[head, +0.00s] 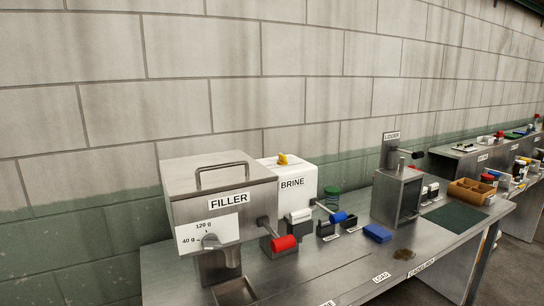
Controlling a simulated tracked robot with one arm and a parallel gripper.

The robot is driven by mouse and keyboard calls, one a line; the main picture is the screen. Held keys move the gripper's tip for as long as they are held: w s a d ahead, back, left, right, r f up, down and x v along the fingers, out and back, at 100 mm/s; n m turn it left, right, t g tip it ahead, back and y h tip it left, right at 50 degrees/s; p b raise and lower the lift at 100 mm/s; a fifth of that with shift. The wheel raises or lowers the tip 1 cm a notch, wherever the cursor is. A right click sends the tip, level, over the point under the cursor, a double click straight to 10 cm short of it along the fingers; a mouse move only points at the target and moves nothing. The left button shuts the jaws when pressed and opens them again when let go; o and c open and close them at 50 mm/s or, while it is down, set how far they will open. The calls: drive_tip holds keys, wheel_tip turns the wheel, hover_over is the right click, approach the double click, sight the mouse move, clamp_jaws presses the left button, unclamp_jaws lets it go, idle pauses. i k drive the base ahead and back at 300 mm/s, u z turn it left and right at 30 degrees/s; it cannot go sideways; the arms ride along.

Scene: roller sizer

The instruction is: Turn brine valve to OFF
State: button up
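The white box labelled BRINE (291,184) stands on the metal bench behind and to the right of the steel filler. A small yellow knob (282,159) sits on its top. A lever with a blue grip (338,216) stands at the front right of the box; I cannot tell whether this lever or the yellow knob is the brine valve. The OFF marking is too small to read or hidden. My gripper does not show in this view.
The steel FILLER box (220,186) with a red-gripped lever (284,243) stands at the near left. A LIDDER press (398,192), a blue block (377,233) and a brown tray (470,191) are farther right. A block wall runs behind the bench (350,280).

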sight(282, 161)
drive_tip(key=z, duration=0.35)
drive_tip(key=i, duration=2.35)
drive_tip(key=u, duration=0.25)
